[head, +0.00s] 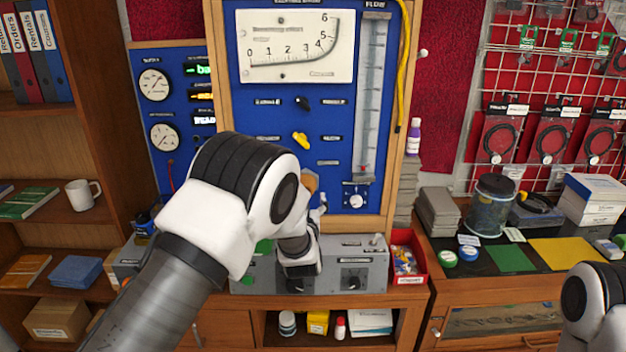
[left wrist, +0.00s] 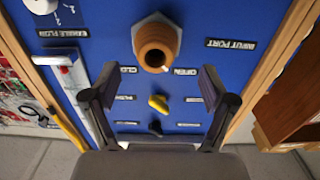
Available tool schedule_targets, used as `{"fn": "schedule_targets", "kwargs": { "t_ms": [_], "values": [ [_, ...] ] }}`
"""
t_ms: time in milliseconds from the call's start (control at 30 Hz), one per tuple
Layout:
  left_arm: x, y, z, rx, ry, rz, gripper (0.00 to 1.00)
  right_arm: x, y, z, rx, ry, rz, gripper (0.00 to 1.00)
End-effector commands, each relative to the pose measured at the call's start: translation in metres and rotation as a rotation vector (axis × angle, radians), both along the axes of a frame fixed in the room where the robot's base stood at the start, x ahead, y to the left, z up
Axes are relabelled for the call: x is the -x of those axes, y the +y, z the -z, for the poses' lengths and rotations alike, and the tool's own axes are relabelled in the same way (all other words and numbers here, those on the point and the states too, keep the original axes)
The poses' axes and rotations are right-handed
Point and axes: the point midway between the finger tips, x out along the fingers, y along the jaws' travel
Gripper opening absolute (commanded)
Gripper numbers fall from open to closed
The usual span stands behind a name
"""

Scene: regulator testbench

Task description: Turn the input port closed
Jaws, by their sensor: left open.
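The input port is a brass fitting with a round open mouth and a hex base (left wrist: 157,45) on the blue panel, and it shows upside down in the left wrist view. Its label lies to the right, with small "open" and "close" labels below it. In the head view only a bit of the brass (head: 311,182) shows beside my left arm. My left gripper (left wrist: 150,86) is open and empty, its fingers apart in front of the panel, not around the fitting. In the head view my arm hides most of it. My right gripper is out of view.
A yellow knob (head: 301,140) and a black knob (head: 303,103) sit above the port on the panel. A clear flow tube (head: 372,90) stands to the right. A grey box with knobs (head: 345,250) lies below, beside a red bin (head: 408,278).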

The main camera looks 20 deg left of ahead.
Motion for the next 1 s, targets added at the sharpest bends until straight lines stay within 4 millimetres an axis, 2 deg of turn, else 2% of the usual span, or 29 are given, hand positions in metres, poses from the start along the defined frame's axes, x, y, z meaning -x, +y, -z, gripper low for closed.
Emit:
{"fn": "schedule_targets", "kwargs": {
  "t_ms": [100, 300, 600, 767, 800, 1000],
  "values": [
    [-0.023, 0.007, -0.004, 0.002, -0.001, -0.001, 0.84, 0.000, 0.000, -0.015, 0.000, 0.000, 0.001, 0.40],
    [-0.052, 0.015, -0.002, 0.001, 0.000, 0.000, 0.84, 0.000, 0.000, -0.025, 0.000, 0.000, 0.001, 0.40],
    [-0.056, 0.017, 0.001, -0.002, 0.002, 0.001, 0.84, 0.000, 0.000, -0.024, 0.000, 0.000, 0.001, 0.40],
    [-0.056, 0.016, 0.001, -0.002, 0.001, 0.001, 0.27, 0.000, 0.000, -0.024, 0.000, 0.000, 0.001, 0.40],
    [-0.056, 0.016, 0.001, -0.001, 0.000, 0.001, 0.23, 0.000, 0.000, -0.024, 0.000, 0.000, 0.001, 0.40],
    [-0.056, 0.016, 0.000, -0.004, 0.000, 0.001, 0.23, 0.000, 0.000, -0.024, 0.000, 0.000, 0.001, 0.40]
  ]
}}
